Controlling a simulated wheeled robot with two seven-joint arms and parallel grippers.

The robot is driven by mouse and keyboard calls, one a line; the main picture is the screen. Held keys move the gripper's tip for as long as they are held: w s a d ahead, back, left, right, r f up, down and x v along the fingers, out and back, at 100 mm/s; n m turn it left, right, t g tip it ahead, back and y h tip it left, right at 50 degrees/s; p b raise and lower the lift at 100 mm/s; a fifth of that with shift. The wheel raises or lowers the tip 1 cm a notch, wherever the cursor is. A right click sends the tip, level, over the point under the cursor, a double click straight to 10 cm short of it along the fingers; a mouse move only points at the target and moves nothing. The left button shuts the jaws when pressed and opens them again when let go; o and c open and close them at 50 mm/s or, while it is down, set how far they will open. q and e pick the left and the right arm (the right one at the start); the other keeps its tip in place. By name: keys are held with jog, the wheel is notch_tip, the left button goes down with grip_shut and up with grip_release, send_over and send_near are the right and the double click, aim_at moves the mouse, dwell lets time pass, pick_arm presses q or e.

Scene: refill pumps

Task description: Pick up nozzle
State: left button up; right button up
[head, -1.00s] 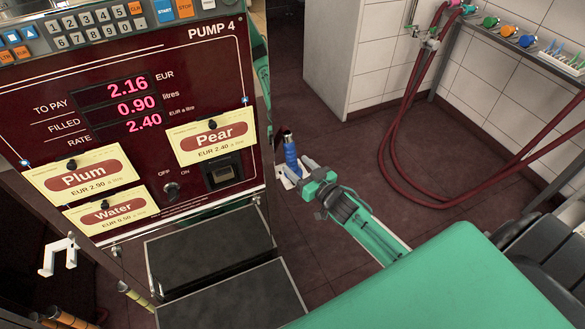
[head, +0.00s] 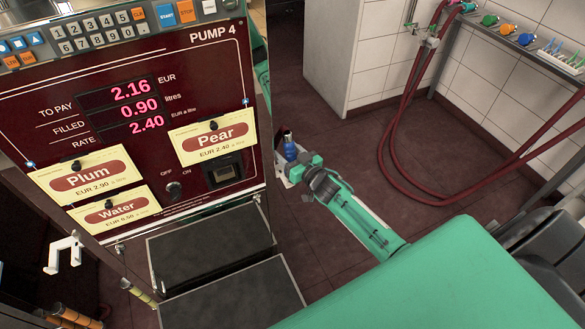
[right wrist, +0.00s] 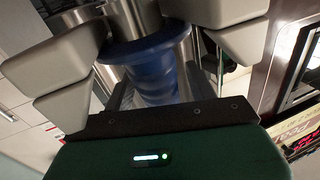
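The nozzle (head: 290,150) has a blue grip and stands upright in a light holder at the right side of the pump. In the right wrist view its blue body (right wrist: 150,65) lies between the two grey fingers, with shiny metal parts around it. My right gripper (head: 294,166) is at the nozzle and partly hides it in the head view. In the right wrist view the fingers of the gripper (right wrist: 155,45) are spread on either side of the blue body, with a gap visible on the right. My left gripper is not in view.
The pump front (head: 130,120) stands close on the left of the nozzle, with plum, water and pear labels. Red hoses (head: 390,150) hang by the white tiled wall. Dark floor is clear between the nozzle and the hoses. A white hook (head: 64,252) sticks out at the lower left.

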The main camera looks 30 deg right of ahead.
jog(key=c, duration=1.1)
jog(key=shift+r, duration=0.1)
